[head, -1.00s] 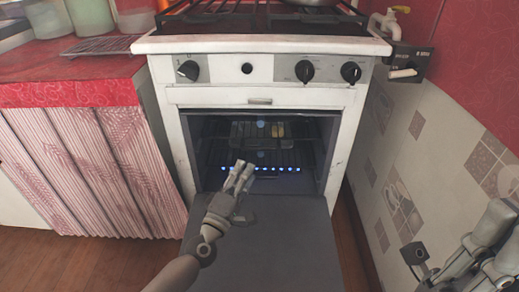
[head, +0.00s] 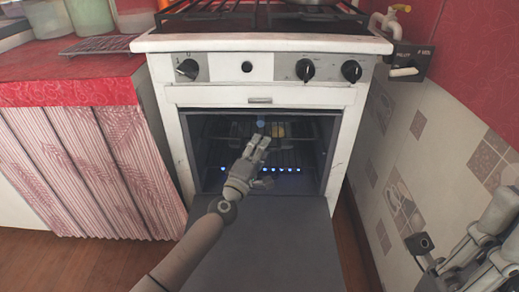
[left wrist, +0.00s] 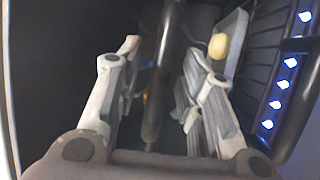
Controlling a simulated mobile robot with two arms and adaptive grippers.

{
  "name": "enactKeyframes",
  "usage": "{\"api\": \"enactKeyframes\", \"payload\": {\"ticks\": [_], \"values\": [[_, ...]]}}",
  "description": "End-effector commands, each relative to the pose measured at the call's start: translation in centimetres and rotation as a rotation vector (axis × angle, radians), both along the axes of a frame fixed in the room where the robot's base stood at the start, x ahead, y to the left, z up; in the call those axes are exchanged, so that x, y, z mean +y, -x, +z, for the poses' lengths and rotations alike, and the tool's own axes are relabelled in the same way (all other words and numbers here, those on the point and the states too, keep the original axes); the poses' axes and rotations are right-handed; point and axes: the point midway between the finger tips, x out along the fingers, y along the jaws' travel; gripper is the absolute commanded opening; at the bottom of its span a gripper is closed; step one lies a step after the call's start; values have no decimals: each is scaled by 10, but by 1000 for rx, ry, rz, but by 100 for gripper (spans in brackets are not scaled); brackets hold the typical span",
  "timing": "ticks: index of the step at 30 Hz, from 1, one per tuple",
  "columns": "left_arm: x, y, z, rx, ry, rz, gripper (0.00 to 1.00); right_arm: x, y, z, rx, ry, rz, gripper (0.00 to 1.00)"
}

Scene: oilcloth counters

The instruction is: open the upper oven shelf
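The oven (head: 179,135) stands ahead with its dark door (head: 265,240) folded down. The upper oven shelf (head: 232,139) is a dark rack inside, with a pale yellowish item on it. My left gripper (head: 257,142) is at the oven opening, in front of this shelf. In the left wrist view the left fingers (left wrist: 160,85) are spread, one on each side of a dark bar (left wrist: 165,70), apparently the shelf's front rail. They do not look closed on it. My right gripper (head: 490,245) is at the right edge, partly cut off, away from the oven, its fingers apart.
A row of blue lights (head: 270,169) shows low inside the oven, below the upper shelf. A red counter (head: 60,85) with a pleated curtain (head: 90,170) is at the left. A tiled wall (head: 420,170) and a pipe valve (head: 395,30) are at the right.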

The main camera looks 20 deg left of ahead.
Motion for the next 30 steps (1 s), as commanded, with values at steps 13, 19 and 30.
{"api": "enactKeyframes", "payload": {"ticks": [13,19,30], "values": [[0,0,0,0,0,0,5,0,1,1,-4,-1,1,0],[0,0,0,0,-1,1,0,0,1,-1,4,2,2,0],[-4,14,1,2,0,0,0,1,2,4,6,7,5,0]]}}
